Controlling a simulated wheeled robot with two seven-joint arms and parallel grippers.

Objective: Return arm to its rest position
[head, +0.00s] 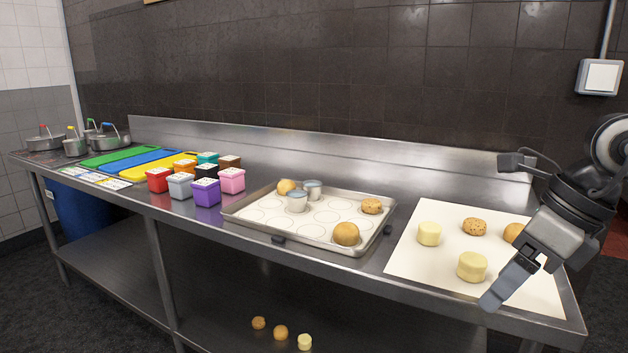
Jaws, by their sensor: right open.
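My right gripper (505,286) hangs over the right end of the steel table (385,262), its arm coming in from the right edge. It is open, with nothing seen between its fingers; one finger shows clearly and the other is hard to make out. It is in front of the white sheet (420,262). On the sheet are two pale yellow cylinders, one at the left (429,234) and one nearer (472,266), a speckled cookie-like piece (474,227) and a brown round piece (512,233) partly hidden by the gripper. My left gripper is not in view.
A metal tray (232,212) holds dough-like pieces and small metal cups on a white mat. Several coloured tubs (207,192), cutting boards (150,161) and pots (108,141) stand at left. Round pieces (280,332) lie below the tabletop. A wall box (599,77) is at upper right.

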